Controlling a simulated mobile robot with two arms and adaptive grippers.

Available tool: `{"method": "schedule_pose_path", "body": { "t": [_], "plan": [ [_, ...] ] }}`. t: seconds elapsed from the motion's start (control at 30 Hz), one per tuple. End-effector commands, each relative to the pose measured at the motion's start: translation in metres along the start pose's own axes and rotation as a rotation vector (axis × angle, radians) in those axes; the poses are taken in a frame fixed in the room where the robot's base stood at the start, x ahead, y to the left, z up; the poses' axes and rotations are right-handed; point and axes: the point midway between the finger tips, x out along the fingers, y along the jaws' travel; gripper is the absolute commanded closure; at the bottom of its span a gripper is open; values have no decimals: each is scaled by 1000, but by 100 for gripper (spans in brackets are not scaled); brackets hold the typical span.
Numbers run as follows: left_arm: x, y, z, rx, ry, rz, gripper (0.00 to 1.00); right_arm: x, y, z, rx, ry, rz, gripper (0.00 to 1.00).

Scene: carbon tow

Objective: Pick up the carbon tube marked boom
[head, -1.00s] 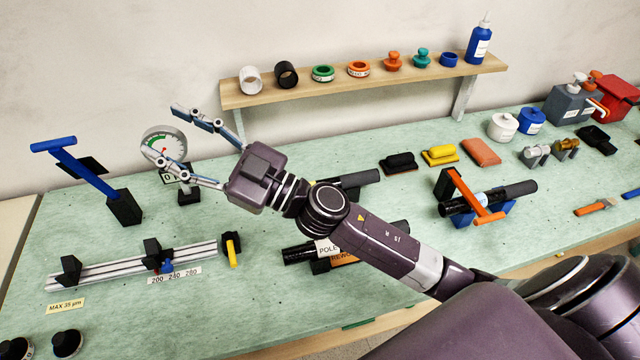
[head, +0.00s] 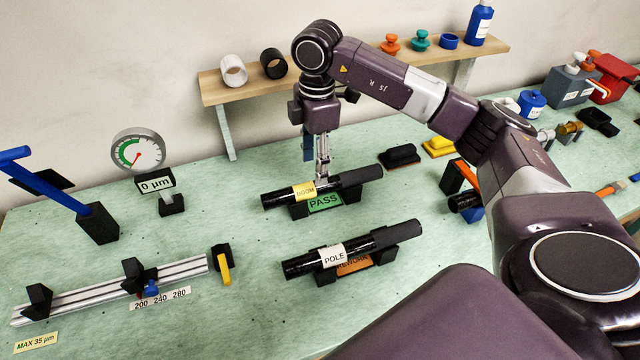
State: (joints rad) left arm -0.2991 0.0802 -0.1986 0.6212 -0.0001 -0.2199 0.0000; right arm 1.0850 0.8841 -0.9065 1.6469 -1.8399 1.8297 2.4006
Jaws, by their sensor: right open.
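The carbon tube marked boom (head: 278,198) is black with a yellow BOOM label and a dull dark grey right end. It lies in a black cradle with a green PASS plate (head: 324,203). My right gripper (head: 322,178) points down just above and behind the tube's middle, right of the yellow label. It is open; its fingertips are close to the tube, and I cannot tell whether they touch it. A second black tube marked POLE (head: 300,266) lies nearer to me in a cradle with an orange plate. My left gripper is not in view.
A dial gauge (head: 138,152) reading 0 µm and a blue-handled lever (head: 60,195) stand at left. A slotted metal rail (head: 90,290) lies at front left. A wooden shelf (head: 360,68) with rings is behind my arm. Black and yellow blocks sit to the right.

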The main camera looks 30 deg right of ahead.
Motion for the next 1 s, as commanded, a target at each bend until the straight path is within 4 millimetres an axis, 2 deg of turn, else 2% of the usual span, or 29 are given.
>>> {"method": "schedule_pose_path", "body": {
  "t": [0.1, 0.37, 0.5, 0.63, 0.93, 1.0],
  "plan": [
    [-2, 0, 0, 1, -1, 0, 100, 3, 1, 13, 35, -37, -4, 51],
    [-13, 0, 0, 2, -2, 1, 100, 30, 1, 16, 34, -39, -7, 51],
    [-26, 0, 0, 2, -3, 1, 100, 51, 3, 19, 33, -38, -7, 51],
    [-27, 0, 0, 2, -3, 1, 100, 69, 3, 19, 33, -37, -5, 51],
    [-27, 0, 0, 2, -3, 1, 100, 75, 4, 18, 31, -35, -2, 51],
    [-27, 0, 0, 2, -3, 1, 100, 75, 4, 18, 31, -35, -2, 58]
  ]
}}
